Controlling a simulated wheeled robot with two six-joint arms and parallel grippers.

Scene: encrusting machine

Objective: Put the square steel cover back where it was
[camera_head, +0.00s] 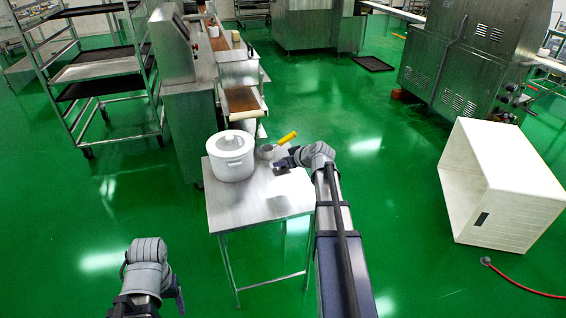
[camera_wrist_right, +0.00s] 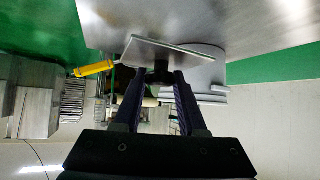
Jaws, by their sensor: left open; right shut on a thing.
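The square steel cover (camera_wrist_right: 168,50) is a thin flat plate in the right wrist view, with a dark knob (camera_wrist_right: 161,73) on it. My right gripper (camera_wrist_right: 160,80) is shut on that knob. In the head view my right gripper (camera_head: 284,162) is over the steel table (camera_head: 262,204), right of the white lidded pot (camera_head: 231,157). I cannot make out the cover clearly there, nor tell whether it touches the table. My left gripper (camera_head: 179,296) is open and empty at the lower left, away from the table.
A small grey cup (camera_head: 265,152) and a yellow-handled tool (camera_head: 287,138) are at the table's far side, close to my right gripper. A steel machine (camera_head: 187,90) stands behind the table. The table's front part is bare. A white box (camera_head: 500,190) stands on the floor at right.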

